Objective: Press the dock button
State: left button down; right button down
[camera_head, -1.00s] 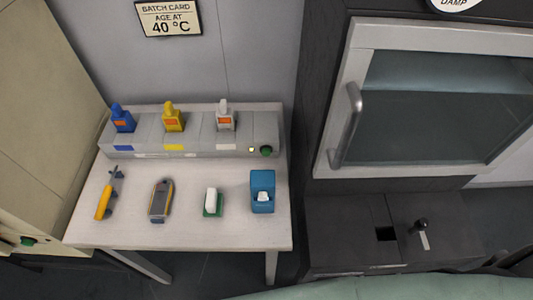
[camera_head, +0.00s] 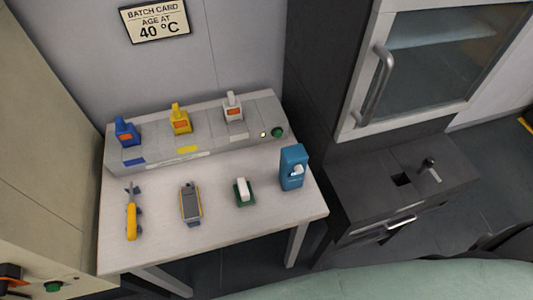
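The grey dock (camera_head: 215,141) stands along the back of the white table (camera_head: 230,230). The dock holds a blue device (camera_head: 126,132), a yellow device (camera_head: 180,120) and a white device (camera_head: 233,107), standing in a row. Colour strips mark the front below the blue and yellow ones. Nothing touches the button. Neither of my grippers shows in the head view.
A yellow-handled tool (camera_head: 131,217), a grey handheld meter (camera_head: 190,203), a white block on a green base (camera_head: 243,191) and a blue dispenser (camera_head: 292,168) stand before the dock. A beige cabinet (camera_head: 45,170) is left; a dark cabinet with a glass door (camera_head: 430,60) is right.

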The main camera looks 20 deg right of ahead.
aim_at(278, 133)
jog(key=j+z, duration=0.15)
jog(key=j, duration=0.25)
jog(key=k+j+z, duration=0.15)
jog(key=j, duration=0.25)
jog(key=k+j+z, duration=0.15)
jog(key=j, duration=0.2)
jog(key=j+z, duration=0.15)
jog(key=j, duration=0.25)
jog(key=k, duration=0.05)
